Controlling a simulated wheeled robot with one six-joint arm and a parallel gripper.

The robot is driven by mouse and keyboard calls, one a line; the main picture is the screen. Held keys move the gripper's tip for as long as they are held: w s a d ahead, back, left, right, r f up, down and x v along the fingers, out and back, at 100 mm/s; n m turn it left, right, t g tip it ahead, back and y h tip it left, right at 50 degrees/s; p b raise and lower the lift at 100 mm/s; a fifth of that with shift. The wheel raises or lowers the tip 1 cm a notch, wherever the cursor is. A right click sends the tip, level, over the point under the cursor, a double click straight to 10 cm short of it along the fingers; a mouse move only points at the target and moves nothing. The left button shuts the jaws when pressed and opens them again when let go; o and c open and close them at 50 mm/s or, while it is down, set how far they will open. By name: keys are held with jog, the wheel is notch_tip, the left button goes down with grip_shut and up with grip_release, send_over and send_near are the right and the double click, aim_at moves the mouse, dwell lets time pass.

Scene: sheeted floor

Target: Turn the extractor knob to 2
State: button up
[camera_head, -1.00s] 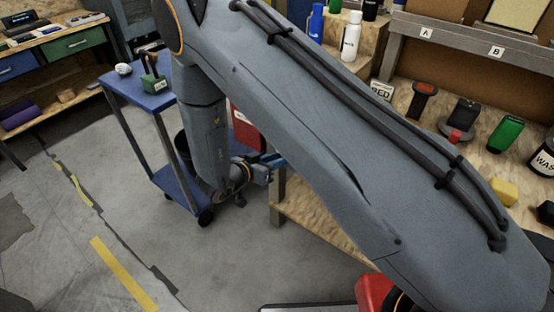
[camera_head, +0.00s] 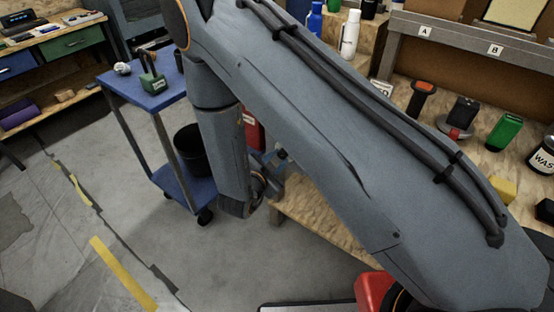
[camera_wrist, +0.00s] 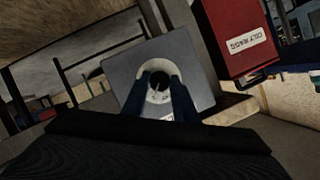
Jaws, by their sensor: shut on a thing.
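In the wrist view, a grey panel (camera_wrist: 127,75) carries a round white dial (camera_wrist: 158,97) with a dark knob (camera_wrist: 159,81) at its middle. My gripper (camera_wrist: 160,78) reaches onto the dial, with one blue finger on each side of the knob, and is shut on it. The fingers hide the sides of the knob and part of the dial. I cannot read any numbers or tell where the knob points. In the head view my gripper (camera_head: 278,156) is small, beyond my forearm and near the bench edge. The panel and knob are not clear there.
A red box labelled OILY RAGS (camera_wrist: 232,38) stands right of the panel. In the head view, a blue cart (camera_head: 150,98) and a black bin (camera_head: 190,150) stand left of my arm. A wooden bench (camera_head: 320,215) with several items is at right.

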jog(key=m, duration=0.1)
jog(key=m+t+y+b, duration=0.1)
jog(key=shift+d+f+m, duration=0.1)
jog(key=shift+f+m, duration=0.05)
jog(key=shift+m, duration=0.15)
jog(key=shift+s+m+t+b, duration=0.1)
jog(key=shift+m+t+b, duration=0.6)
jog(key=shift+m, duration=0.6)
jog(key=o, duration=1.1)
jog(key=shift+c, duration=0.2)
jog(key=v, duration=0.7)
jog(key=shift+s+b, duration=0.4)
jog(key=shift+s, duration=0.05)
jog(key=shift+w, duration=0.1)
